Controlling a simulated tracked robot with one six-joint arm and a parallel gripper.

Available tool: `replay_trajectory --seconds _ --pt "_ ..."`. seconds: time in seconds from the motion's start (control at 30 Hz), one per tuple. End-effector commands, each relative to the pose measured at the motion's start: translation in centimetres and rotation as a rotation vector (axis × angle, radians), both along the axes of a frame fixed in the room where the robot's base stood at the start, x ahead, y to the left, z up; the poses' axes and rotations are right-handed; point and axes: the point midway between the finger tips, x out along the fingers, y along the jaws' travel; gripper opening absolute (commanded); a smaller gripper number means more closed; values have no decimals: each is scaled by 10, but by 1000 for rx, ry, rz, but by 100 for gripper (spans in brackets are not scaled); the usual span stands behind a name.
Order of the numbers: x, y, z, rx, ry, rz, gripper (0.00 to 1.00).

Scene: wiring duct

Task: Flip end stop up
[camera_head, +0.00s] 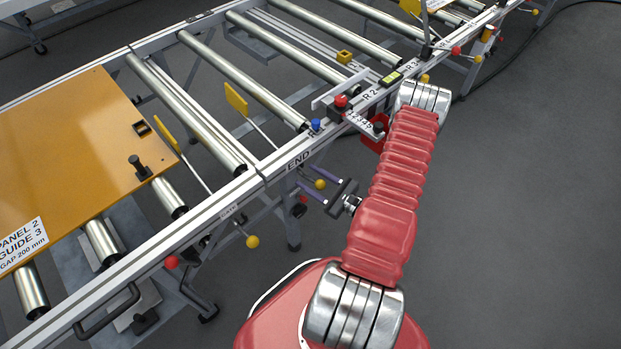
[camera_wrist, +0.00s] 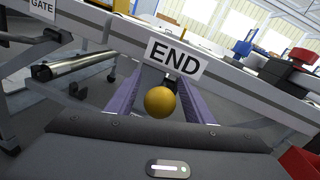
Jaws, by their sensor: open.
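The END label (camera_head: 298,158) is on the front rail of the roller conveyor and shows large in the wrist view (camera_wrist: 174,58). Below it is a yellow ball knob (camera_head: 320,184), seen close in the wrist view (camera_wrist: 160,102). A yellow plate (camera_head: 236,98) on a thin rod stands between rollers, its rod slanting to the rail near END; the link to the knob is hidden. My gripper (camera_head: 306,182) is open under the rail. In the wrist view its purple fingers (camera_wrist: 158,92) lie either side of the knob, with gaps showing. I cannot tell any contact.
An orange panel (camera_head: 85,150) lies on the rollers at left. Another yellow plate (camera_head: 163,121) stands beside it. A yellow knob (camera_head: 252,241) and a red knob (camera_head: 172,261) hang along the front rail. A red-buttoned box (camera_head: 341,104) sits right of END. Grey floor (camera_head: 530,200) is clear at right.

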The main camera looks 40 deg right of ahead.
Motion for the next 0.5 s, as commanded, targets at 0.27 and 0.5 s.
replay_trajectory --seconds 0.27,0.5 --pt "2 0 0 0 0 0 47" --pt "1 0 0 0 0 0 33"
